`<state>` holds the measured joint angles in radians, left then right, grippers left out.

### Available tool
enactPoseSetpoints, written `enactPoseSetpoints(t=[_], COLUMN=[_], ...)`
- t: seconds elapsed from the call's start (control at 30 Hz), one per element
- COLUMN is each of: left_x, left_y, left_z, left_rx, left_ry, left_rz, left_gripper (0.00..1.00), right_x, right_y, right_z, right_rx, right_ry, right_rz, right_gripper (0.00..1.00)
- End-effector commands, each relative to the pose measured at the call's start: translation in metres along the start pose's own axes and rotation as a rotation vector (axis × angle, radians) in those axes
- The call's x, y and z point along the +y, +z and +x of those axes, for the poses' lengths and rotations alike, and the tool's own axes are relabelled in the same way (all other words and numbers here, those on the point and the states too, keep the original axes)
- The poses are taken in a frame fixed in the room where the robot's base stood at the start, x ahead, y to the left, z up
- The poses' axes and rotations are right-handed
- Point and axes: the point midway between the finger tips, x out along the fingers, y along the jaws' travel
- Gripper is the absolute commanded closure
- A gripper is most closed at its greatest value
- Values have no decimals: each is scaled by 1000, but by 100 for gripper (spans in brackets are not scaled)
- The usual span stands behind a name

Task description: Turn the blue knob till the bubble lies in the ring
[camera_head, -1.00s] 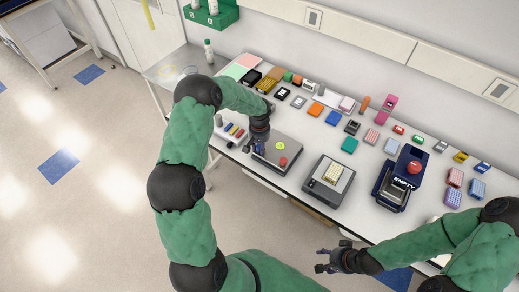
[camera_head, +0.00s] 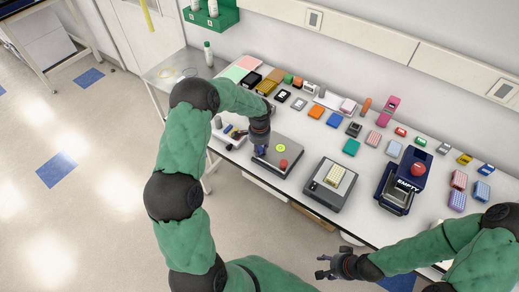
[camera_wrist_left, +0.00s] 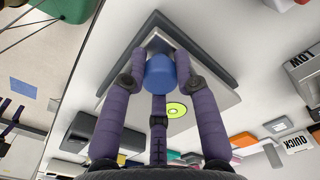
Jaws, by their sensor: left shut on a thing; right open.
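The blue knob (camera_wrist_left: 160,72) sits on a grey levelling plate (camera_head: 287,142). My left gripper (camera_wrist_left: 161,66) is closed around the knob, its purple fingers on several sides of it. In the head view my left gripper (camera_head: 260,148) is over the plate's left part and mostly hides the knob. A round yellow-green bubble level (camera_head: 281,148) lies on the plate; it also shows in the left wrist view (camera_wrist_left: 175,110), partly beside a finger. A small dark mark shows near its middle; the bubble is too small to place against the ring. My right gripper (camera_head: 326,267) is open and empty, off the bench's front edge.
A red knob (camera_head: 283,164) stands on the plate's front corner. A grey device with a yellowish block (camera_head: 334,176) and a dark blue device marked EMPTY (camera_head: 408,172) stand to the right. Several racks and boxes line the back of the white bench.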

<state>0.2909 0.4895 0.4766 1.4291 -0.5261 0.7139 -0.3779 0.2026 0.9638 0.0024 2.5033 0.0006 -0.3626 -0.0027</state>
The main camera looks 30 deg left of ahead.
Motion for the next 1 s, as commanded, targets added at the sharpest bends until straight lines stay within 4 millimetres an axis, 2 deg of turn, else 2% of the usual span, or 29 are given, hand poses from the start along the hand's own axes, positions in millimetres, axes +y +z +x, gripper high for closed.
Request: enactPoseSetpoints(t=[0.43, 1.0], left_x=[-1, -1], left_y=[-2, -2], left_z=[-2, -2], left_rx=[5, 5], left_ry=[-5, -5], left_rz=[264, 319], left_gripper=[100, 100], right_x=[0, 0], right_y=[0, 0], right_z=[0, 0], right_rx=[0, 0], right_ry=[0, 0], right_rz=[0, 0], right_gripper=[46, 46])
